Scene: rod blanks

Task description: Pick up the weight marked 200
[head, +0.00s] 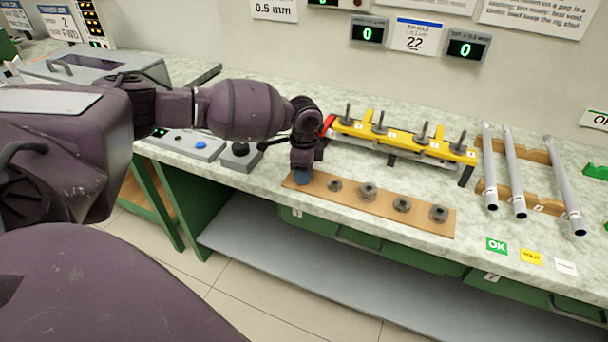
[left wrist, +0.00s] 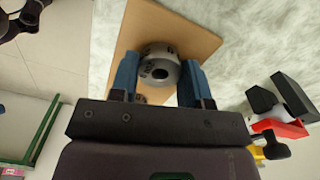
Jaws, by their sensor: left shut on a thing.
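My left gripper (head: 302,178) points down at the left end of a brown wooden board (head: 418,223). In the left wrist view its blue fingers (left wrist: 160,84) are shut on a round grey metal weight (left wrist: 158,68) with a hole in its middle. Marks show on that weight, but I cannot read them for sure. The weight is over the board; I cannot tell whether it touches it. In the head view the gripper hides it. Several other weights (head: 367,191) stand in a row on the board to the right.
A yellow rack (head: 400,140) with several upright pegs stands behind the board. Grey rods (head: 515,172) lie on wooden supports at the right. A box with a black knob (head: 240,155) is left of the gripper. The counter's front edge runs close before the board.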

